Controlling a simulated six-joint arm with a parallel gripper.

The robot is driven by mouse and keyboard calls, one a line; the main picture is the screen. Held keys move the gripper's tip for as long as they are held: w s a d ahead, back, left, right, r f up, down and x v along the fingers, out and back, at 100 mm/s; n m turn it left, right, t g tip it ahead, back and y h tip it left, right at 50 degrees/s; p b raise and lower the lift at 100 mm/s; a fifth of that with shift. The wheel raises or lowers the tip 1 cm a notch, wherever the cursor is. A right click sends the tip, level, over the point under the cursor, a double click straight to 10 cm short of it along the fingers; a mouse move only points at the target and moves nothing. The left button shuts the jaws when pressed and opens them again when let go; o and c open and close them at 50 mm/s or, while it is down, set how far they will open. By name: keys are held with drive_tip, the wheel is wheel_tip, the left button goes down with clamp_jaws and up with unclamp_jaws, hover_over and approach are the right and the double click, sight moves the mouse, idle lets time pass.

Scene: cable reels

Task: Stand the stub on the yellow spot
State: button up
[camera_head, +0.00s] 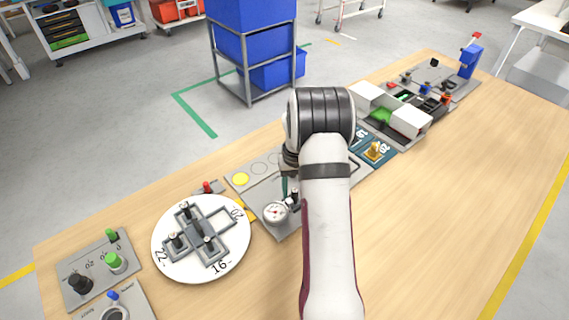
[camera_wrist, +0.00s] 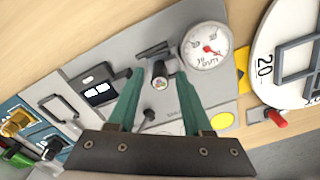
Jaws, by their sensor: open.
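A short dark stub (camera_wrist: 159,73) shows its end face with small coloured cores to the wrist camera. It is at a grey T-shaped holder (camera_wrist: 153,50) on the grey panel, beside the dial gauge. My gripper (camera_wrist: 158,80) is open, with its teal fingers on either side of the stub and gaps between. In the head view my arm hides most of my gripper; a teal finger shows above the panel. The yellow spot (camera_head: 240,179) is a bare disc at the panel's left end. It also shows in the wrist view (camera_wrist: 222,119), lower right of the stub.
The dial gauge (camera_head: 276,212) stands close to the stub. A white turntable (camera_head: 165,262) with grey frames and dark posts lies left of the panel, near a red knob (camera_head: 207,186). White boxes (camera_head: 410,120) stand right. The front wooden table is clear.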

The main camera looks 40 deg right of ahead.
clamp_jaws()
drive_tip(key=shift+d, duration=0.55)
drive_tip(key=shift+r, duration=0.15)
wheel_tip(320, 180, up, 7)
drive_tip(key=shift+r, duration=0.15)
